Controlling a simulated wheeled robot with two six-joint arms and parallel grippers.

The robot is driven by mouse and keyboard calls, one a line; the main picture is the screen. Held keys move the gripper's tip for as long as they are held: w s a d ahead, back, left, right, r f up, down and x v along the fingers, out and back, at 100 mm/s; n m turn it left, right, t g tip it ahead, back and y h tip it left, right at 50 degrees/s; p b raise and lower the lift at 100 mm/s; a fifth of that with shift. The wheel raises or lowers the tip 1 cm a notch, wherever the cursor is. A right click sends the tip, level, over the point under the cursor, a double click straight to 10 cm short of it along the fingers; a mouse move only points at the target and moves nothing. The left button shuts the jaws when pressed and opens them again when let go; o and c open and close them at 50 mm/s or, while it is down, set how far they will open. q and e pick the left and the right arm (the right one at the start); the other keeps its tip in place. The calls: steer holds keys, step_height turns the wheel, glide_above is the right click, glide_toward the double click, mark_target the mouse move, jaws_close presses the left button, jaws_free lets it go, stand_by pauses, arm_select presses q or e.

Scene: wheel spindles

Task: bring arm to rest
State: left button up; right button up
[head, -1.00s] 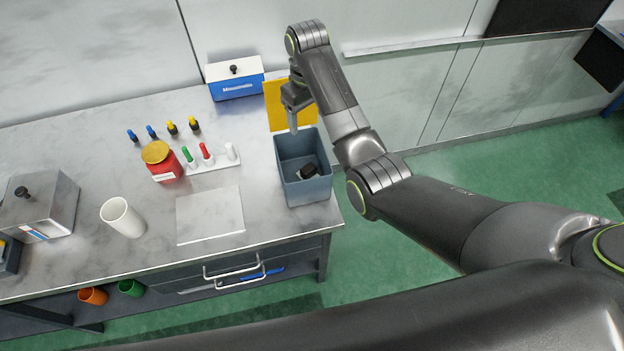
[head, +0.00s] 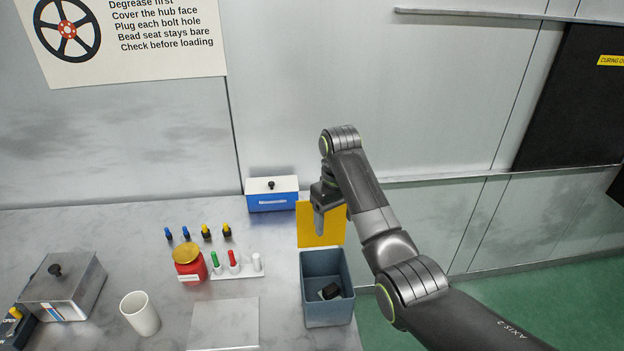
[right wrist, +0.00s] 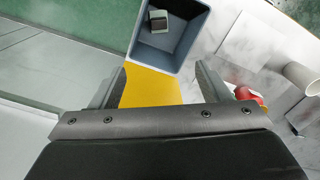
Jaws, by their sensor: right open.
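My right gripper (head: 321,215) hangs over the back right of the bench, in front of a yellow panel (head: 330,232) and just behind a grey-blue bin (head: 328,312). In the right wrist view its two fingers (right wrist: 150,88) are apart, with nothing held between them. The bin also shows there (right wrist: 182,55), with a small dark block (right wrist: 159,21) inside it. My left gripper is in neither view.
A blue and white box (head: 271,203) stands behind. To the left are a red jar (head: 189,268), a rack of colored markers (head: 238,272), a white cup (head: 140,315) and a metal box (head: 63,290). A pale square plate (head: 224,322) lies flat. Air above the bench is clear.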

steer(key=s+d+f+m+t, duration=0.2)
steer(key=s+d+f+m, duration=0.2)
steer(key=s+d+f, duration=1.05)
steer(key=s+d+m+t+h, duration=0.1)
steer(key=s+d, duration=0.3)
steer(key=s, duration=0.9)
steer(key=s+d+m+t+h, duration=0.15)
steer(key=s+d, duration=0.25)
steer(key=s, duration=0.9)
step_height(320, 180, down, 33)
steer(key=d+g+y+b, duration=0.1)
steer(key=g+b, duration=0.1)
steer(key=b, duration=0.6)
steer(key=s+f+b, duration=0.3)
steer(key=s+f, duration=0.5)
steer(key=f, duration=0.3)
steer(key=s+a+f+g+b, duration=0.1)
steer(key=s+f+b, duration=0.2)
steer(key=s+f, duration=0.5)
step_height(320, 180, down, 4)
steer(key=shift+r, duration=0.25)
